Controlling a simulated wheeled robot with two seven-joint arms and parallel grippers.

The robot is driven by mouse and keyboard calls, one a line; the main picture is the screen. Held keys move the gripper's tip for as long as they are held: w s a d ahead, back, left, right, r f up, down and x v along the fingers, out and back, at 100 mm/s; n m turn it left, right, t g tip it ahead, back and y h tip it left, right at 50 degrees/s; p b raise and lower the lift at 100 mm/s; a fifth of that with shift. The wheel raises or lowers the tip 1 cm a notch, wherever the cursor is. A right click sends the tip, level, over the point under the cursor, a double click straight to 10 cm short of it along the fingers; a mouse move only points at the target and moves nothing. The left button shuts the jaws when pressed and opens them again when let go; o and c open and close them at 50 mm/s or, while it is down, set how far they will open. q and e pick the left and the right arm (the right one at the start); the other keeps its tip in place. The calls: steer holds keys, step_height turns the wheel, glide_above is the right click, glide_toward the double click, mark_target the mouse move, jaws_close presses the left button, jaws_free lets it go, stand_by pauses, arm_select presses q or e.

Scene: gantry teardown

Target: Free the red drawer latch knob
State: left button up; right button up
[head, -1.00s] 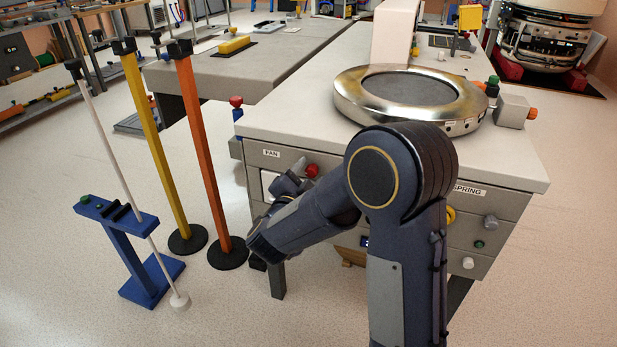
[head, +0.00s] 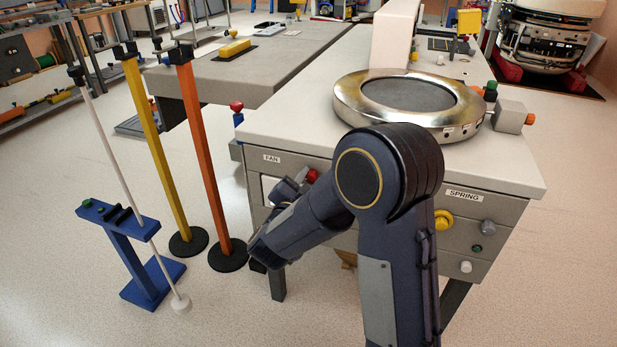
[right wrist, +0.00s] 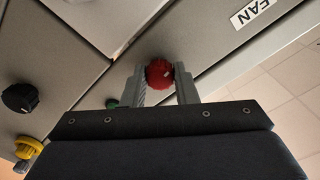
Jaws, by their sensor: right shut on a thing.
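The red latch knob (right wrist: 159,73) sits between the two fingers of my right gripper (right wrist: 161,82) in the right wrist view, close to the FAN label. The gripper is shut on it, one finger on each side. My forearm hides much of the drawer front there. The left gripper is not in view.
A yellow knob (head: 443,219), a grey knob (head: 488,228) and a white knob (head: 465,267) stick out at the cabinet's right. Left of it stand an orange post (head: 205,160), a yellow post (head: 155,150) and a blue stand (head: 135,250). A metal ring (head: 352,108) lies on top.

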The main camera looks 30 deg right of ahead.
steer(key=n+p, duration=0.7)
steer(key=n, duration=0.1)
steer(key=shift+r+p, duration=0.2)
steer(key=shift+p, duration=0.2)
steer(key=n+p, duration=0.3)
steer(key=n, duration=0.1)
steer(key=shift+n+p, duration=0.3)
steer(key=shift+p, duration=0.05)
steer(key=n+p, duration=0.2)
steer(key=n, duration=0.1)
steer(key=shift+s+f, duration=0.1)
steer(key=shift+f+n+p, duration=0.1)
steer(key=shift+n+p, duration=0.25)
steer(key=shift+n, duration=0.05)
steer(key=o, duration=1)
